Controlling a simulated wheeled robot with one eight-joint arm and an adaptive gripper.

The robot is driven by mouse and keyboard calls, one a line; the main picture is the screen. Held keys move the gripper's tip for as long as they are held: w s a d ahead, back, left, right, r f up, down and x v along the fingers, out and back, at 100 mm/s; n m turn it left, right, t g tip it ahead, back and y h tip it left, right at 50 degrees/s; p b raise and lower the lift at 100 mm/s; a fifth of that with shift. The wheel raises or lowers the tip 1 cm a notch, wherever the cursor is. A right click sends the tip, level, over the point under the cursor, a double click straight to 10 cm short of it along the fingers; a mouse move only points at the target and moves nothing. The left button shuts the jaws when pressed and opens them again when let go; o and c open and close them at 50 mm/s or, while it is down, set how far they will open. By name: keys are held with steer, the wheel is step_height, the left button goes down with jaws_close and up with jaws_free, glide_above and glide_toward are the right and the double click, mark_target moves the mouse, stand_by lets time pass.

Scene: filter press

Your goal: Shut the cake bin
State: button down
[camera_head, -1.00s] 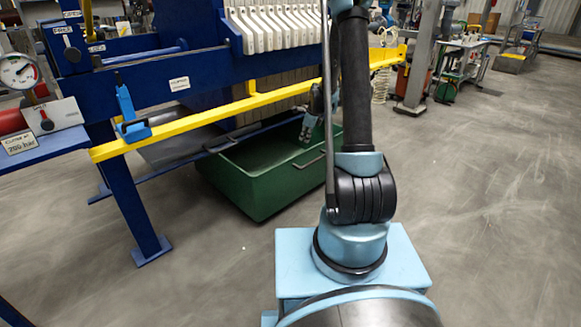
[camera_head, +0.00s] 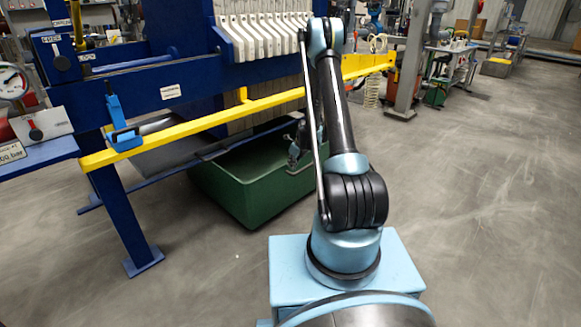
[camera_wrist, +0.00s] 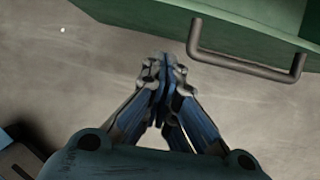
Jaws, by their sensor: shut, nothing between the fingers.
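The cake bin (camera_head: 250,188) is an open-topped green box on the floor below the filter press, sticking out from under the yellow rail. In the wrist view, its green wall (camera_wrist: 215,25) runs across the top, with a dark bar handle (camera_wrist: 245,66) on it. My gripper (camera_wrist: 163,68) is shut and empty in the wrist view, with its fingertips to the left of the handle and apart from it in the picture. In the head view, my gripper (camera_head: 294,150) shows at the bin's right part, partly hidden by my arm.
A yellow rail (camera_head: 215,117) runs along the blue press frame (camera_head: 180,88) above the bin. A blue leg (camera_head: 125,215) stands to the bin's left. A grey post (camera_head: 412,65) stands at the right. The floor (camera_head: 480,200) to the right is clear.

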steer(key=w+a+f, duration=0.4)
steer(key=w+f, duration=0.1)
steer(key=f, duration=0.2)
steer(key=shift+w+a+f, duration=0.2)
steer(key=shift+a, duration=0.05)
stand_by(0.5)
